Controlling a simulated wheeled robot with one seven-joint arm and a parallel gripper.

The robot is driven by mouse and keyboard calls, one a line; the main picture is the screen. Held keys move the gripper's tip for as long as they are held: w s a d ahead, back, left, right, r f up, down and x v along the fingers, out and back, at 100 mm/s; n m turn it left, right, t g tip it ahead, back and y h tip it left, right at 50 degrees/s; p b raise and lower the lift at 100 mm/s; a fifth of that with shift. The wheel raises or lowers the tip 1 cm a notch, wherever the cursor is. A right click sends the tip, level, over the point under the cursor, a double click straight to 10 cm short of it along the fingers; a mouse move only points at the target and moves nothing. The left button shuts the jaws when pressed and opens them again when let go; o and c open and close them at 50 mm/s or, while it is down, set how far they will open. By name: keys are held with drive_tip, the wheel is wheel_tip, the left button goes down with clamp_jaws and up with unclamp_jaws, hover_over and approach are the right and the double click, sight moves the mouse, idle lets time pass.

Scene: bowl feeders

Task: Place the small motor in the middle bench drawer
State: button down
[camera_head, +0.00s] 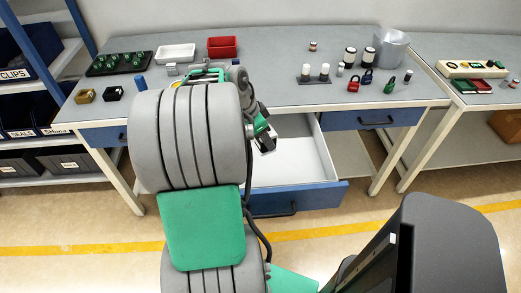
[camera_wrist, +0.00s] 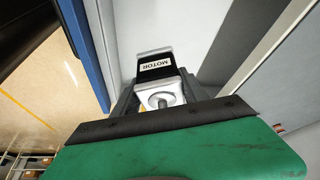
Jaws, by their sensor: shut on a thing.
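The small motor (camera_wrist: 155,69), black and silver with a "MOTOR" label, sits between the fingers of my gripper (camera_wrist: 160,92) in the wrist view. In the head view my gripper (camera_head: 266,142) points down over the open middle bench drawer (camera_head: 318,158), with the motor mostly hidden there. The drawer has a pale inside and a blue front (camera_head: 300,199), and is pulled well out. In the wrist view its blue front (camera_wrist: 86,45) is to the left, and its pale floor (camera_wrist: 122,28) lies beyond the motor. I cannot tell the motor's height above the floor.
The grey bench top (camera_head: 290,60) is above the drawer's back. The right drawer (camera_head: 370,117) and left drawer (camera_head: 105,136) are shut. Padlocks (camera_head: 367,77), a grey bucket (camera_head: 390,48) and trays (camera_head: 222,46) stand on the bench. The visible drawer floor looks empty.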

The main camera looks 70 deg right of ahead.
drive_tip(key=s+d+f+m+g+y, duration=0.15)
drive_tip(key=s+m, duration=0.25)
drive_tip(key=s, duration=0.5)
drive_tip(key=shift+t, duration=0.25)
drive_tip(key=w+a+f, duration=0.2)
drive_tip(key=w+f, duration=0.1)
drive_tip(key=w, duration=0.1)
drive_tip(key=w+a+f, duration=0.2)
drive_tip(key=w+f, duration=0.1)
drive_tip(key=w, duration=0.1)
drive_tip(key=w+a+f, duration=0.2)
drive_tip(key=w+f, duration=0.1)
drive_tip(key=f, duration=0.1)
drive_tip(key=shift+w+a, duration=0.1)
drive_tip(key=shift+w, duration=0.3)
drive_tip(key=shift+w+a+f, duration=0.1)
drive_tip(key=shift+w+f, duration=0.05)
drive_tip(key=shift+f, duration=0.85)
drive_tip(key=shift+w+a+f, duration=0.1)
drive_tip(key=shift+w+f, duration=0.05)
drive_tip(key=shift+f, duration=0.85)
drive_tip(key=c, duration=0.6)
unclamp_jaws()
